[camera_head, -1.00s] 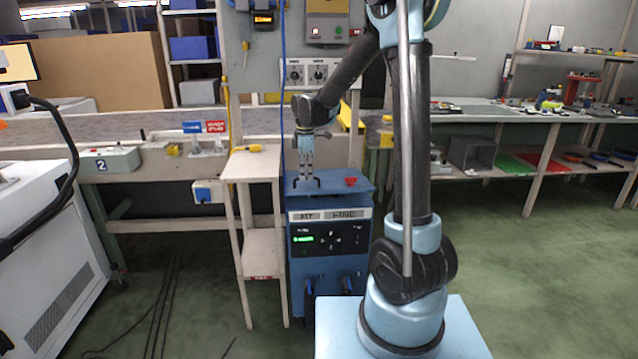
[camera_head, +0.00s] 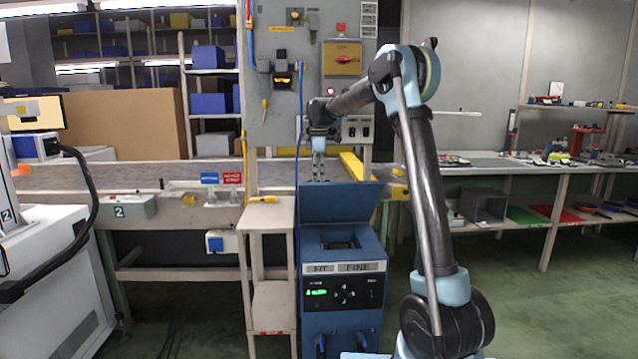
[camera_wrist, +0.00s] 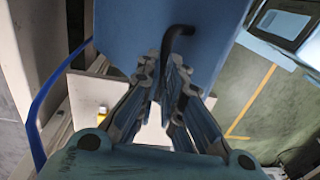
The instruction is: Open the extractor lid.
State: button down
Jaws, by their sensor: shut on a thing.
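The blue extractor (camera_head: 343,322) stands in the middle of the head view, with a dark opening (camera_head: 340,244) showing in its top. Its blue lid (camera_head: 340,204) is raised steeply at the back, facing the camera. My gripper (camera_head: 319,178) is at the lid's upper edge, left of its middle, with the fingertips partly hidden there. In the wrist view the lid's blue outer face (camera_wrist: 215,25) fills the top, and my gripper (camera_wrist: 174,72) is shut on the black bent handle (camera_wrist: 176,36). The handle is hidden in the head view.
A narrow wooden stand (camera_head: 268,215) is close on the extractor's left. A blue cable (camera_head: 299,120) hangs beside the lid. A panel with switches (camera_head: 357,128) is behind my gripper. A white machine (camera_head: 50,250) stands at far left. Green floor is open at right.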

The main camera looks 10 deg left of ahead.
jog(key=shift+w+a, duration=0.1)
jog(key=shift+w, duration=0.95)
jog(key=c, duration=1.7)
grip_release()
jog(key=shift+w+f, duration=0.2)
jog(key=shift+f, duration=0.05)
jog(key=o, duration=0.7)
jog(key=shift+w+f, duration=0.55)
jog(key=shift+s+r, duration=0.25)
jog(key=shift+c, duration=0.6)
jog(key=shift+s+r, duration=0.3)
jog(key=c, duration=0.6)
jog(key=shift+o, duration=0.2)
